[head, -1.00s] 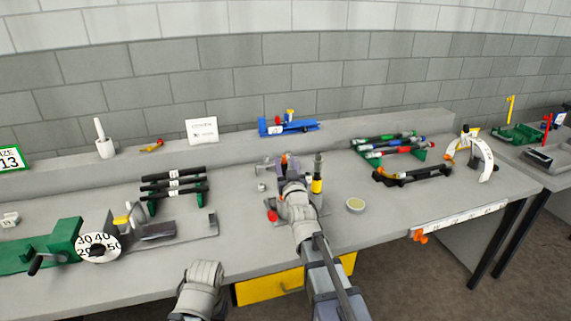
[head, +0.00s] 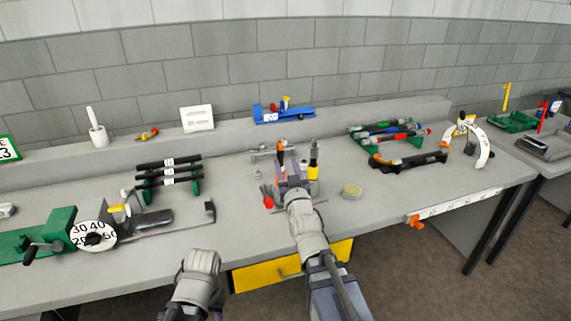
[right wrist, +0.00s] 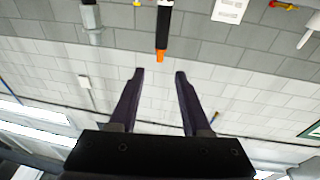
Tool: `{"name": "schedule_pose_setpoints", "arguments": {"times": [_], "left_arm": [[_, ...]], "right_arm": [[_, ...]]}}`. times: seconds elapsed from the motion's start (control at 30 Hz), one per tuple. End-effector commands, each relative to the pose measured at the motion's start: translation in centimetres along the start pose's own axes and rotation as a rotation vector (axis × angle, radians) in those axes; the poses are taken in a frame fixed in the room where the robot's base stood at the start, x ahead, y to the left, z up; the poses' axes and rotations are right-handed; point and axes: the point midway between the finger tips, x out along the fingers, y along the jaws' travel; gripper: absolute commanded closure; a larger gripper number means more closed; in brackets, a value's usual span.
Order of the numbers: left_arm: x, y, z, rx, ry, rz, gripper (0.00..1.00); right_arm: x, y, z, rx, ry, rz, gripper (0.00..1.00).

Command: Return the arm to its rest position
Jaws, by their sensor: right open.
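My right gripper (head: 294,180) is over the workbench (head: 385,200), in front of the fixture in the middle. Its fingers are spread, and in the right wrist view the gap between the fingertips (right wrist: 160,76) is empty. A dark rod with an orange tip (right wrist: 163,30) shows beyond the fingertips there, apart from them. My left arm (head: 197,275) comes in at the bottom of the head view. Its gripper is not visible.
A yellow and black tool (head: 313,165) and a red-tipped item (head: 267,197) stand close around my right gripper. Racks of black rods (head: 168,172) and coloured tubes (head: 392,138) stand at either side. A yellow drawer (head: 275,279) is below.

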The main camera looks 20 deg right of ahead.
Motion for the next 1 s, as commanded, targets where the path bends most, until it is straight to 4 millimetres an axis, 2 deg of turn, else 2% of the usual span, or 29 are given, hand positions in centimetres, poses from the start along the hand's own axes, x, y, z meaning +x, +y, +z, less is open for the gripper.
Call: {"name": "schedule_pose_setpoints", "arguments": {"times": [0.27,0.37,0.47,0.57,0.67,0.8,0.9,1.0], "left_arm": [[0.0,0.0,0.0,0.000,0.000,0.000,0.55],[-0.4,0.0,0.0,0.000,0.000,0.000,0.55],[-1.4,-0.1,0.1,0.000,0.000,0.000,0.55],[-2.7,-0.3,0.2,0.000,0.000,0.000,0.55],[-4.0,-0.4,0.2,0.000,0.000,0.000,0.55],[-5.8,-0.6,0.3,0.000,0.000,0.000,0.55],[-7.0,-0.7,0.4,0.000,0.000,0.000,0.55],[-8.0,-0.8,0.5,-0.001,0.000,0.000,0.55]], "right_arm": [[0.0,0.0,0.0,0.000,-0.001,0.000,0.52],[0.0,-0.7,0.4,0.000,-0.038,-0.014,0.52],[-0.3,-2.9,2.0,-0.003,-0.156,-0.056,0.52],[-1.8,-6.1,4.8,-0.020,-0.352,-0.119,0.52],[-4.5,-9.2,7.8,-0.051,-0.575,-0.181,0.52],[-9.9,-12.4,11.0,-0.112,-0.885,-0.247,0.52],[-14.6,-13.8,12.3,-0.170,-1.102,-0.281,0.52],[-19.2,-14.4,12.7,-0.233,-1.301,-0.298,0.52]]}}
